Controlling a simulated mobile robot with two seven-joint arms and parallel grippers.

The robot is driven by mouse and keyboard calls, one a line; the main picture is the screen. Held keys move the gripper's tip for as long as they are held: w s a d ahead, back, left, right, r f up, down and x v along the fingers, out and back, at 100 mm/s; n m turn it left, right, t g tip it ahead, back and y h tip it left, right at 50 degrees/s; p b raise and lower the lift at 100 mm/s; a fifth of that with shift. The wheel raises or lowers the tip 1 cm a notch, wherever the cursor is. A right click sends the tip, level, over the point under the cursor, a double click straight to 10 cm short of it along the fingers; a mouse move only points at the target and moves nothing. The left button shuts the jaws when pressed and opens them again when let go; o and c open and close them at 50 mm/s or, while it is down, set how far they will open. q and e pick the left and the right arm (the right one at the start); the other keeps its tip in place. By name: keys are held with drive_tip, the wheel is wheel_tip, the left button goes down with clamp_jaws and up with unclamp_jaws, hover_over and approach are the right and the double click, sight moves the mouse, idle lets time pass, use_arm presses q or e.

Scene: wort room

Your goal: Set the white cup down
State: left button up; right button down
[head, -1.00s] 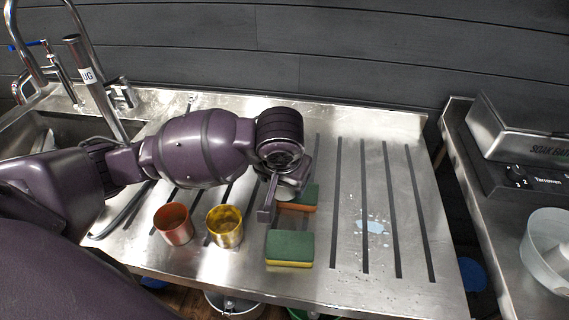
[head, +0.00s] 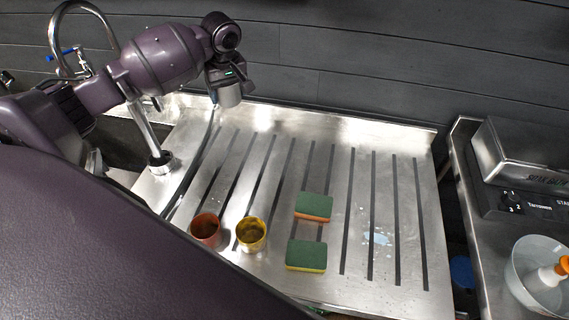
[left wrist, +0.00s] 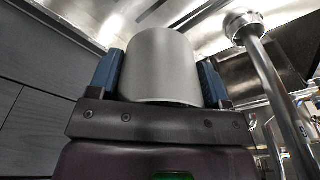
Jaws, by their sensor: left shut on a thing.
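The white cup (left wrist: 160,65) looks pale grey in the left wrist view and sits between the two blue-padded fingers of my left gripper (left wrist: 158,75). In the head view the cup (head: 229,95) hangs below my left gripper (head: 228,88), near the back left edge of the steel drainboard (head: 330,250). The gripper is shut on the cup and the cup appears to be held above the drainboard. How far above I cannot tell. My right gripper is not in view.
A red cup (head: 205,231) and a yellow cup (head: 251,235) stand at the drainboard's front left. Two green sponges, one farther back (head: 314,206) and one nearer (head: 306,255), lie right of them. A small puddle (head: 378,238) is on the right. The tap base (head: 160,163) stands at left.

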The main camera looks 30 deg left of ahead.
sight(238, 152)
use_arm(q)
wheel_tip(238, 152, down, 20)
drive_tip(key=shift+b, duration=0.4)
idle(0.3)
drive_tip(key=shift+f, duration=0.1)
drive_tip(key=o, duration=0.9)
drive_tip(key=r, duration=0.4)
drive_tip(key=d+r, duration=0.1)
drive_tip(key=r, duration=0.3)
drive_tip(key=r+p, duration=0.1)
drive_tip(key=r, duration=0.3)
drive_tip(key=shift+s+d, duration=0.2)
drive_tip(key=shift+s, duration=0.1)
